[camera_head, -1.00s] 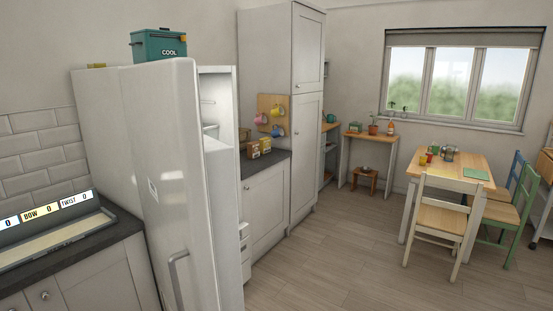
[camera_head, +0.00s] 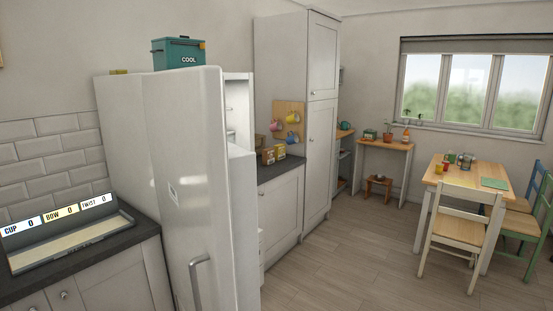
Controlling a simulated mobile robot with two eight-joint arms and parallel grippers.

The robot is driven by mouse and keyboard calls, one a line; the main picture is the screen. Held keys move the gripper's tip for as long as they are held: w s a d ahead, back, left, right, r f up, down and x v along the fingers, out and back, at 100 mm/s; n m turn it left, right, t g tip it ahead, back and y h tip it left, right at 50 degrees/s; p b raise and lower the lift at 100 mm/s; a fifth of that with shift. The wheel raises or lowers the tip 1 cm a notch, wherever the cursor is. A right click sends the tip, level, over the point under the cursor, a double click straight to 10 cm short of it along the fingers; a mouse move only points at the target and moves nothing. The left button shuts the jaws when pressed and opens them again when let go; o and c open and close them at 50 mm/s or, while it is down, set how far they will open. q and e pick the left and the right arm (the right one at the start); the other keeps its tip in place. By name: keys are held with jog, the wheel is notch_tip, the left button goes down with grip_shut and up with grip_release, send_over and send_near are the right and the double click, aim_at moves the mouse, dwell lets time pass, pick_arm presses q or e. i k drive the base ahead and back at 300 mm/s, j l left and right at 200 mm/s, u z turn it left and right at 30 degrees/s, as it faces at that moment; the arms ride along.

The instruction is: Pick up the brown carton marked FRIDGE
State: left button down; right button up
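No marking that reads FRIDGE can be made out. Two small boxes stand on the dark counter behind the fridge: a brown carton (camera_head: 268,157) and a yellowish carton (camera_head: 281,152) beside it. Their labels are too small to read, so I cannot tell whether either is the carton named. The tall white fridge (camera_head: 185,190) stands in front of that counter, with part of its pale inside (camera_head: 237,112) showing past the door. Neither of my grippers is in view.
A teal box marked COOL (camera_head: 180,54) sits on top of the fridge. A tray (camera_head: 75,242) with CUP, BOW and TWIST labels lies on the left worktop. Beyond are a tall cupboard (camera_head: 318,140), a table (camera_head: 475,178) and chairs. Open wooden floor (camera_head: 350,270) lies between.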

aim_at(270, 151)
jog(key=i+l+z, duration=0.2)
jog(key=i+z, duration=0.15)
jog(key=i+l+z, duration=0.1)
jog(key=i+z, duration=0.25)
jog(key=i+l, duration=0.2)
jog(key=i, duration=0.6)
jog(key=i+l+z, duration=0.1)
jog(key=i, duration=0.65)
jog(key=i+j+u, duration=0.1)
jog(key=i+u, duration=0.7)
jog(key=i+l+u, duration=0.2)
jog(key=i+u, duration=0.2)
jog(key=k, duration=0.05)
